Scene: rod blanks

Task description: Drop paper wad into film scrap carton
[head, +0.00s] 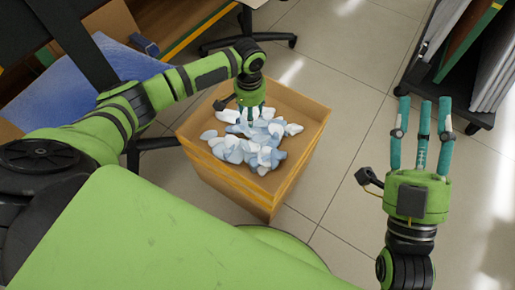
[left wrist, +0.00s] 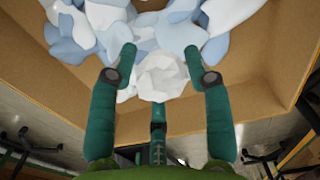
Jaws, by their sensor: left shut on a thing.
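The film scrap carton (head: 300,152) is an open brown box on the floor with a yellow band. White and pale blue scraps (head: 245,150) lie heaped inside it. My left gripper (head: 250,112) reaches down over the back part of the carton. In the left wrist view it is shut on the white, crumpled paper wad (left wrist: 162,77), held between its teal fingers just in front of the scraps. In the head view I cannot tell the wad from the scraps. My right gripper (head: 422,108) is open and empty, fingers pointing up, to the right of the carton.
A dark cart (head: 440,75) with upright panels stands at the far right. A wheeled chair base (head: 270,38) is behind the carton. A blue surface (head: 75,80) lies at the left, behind my left arm. Tiled floor between carton and cart is clear.

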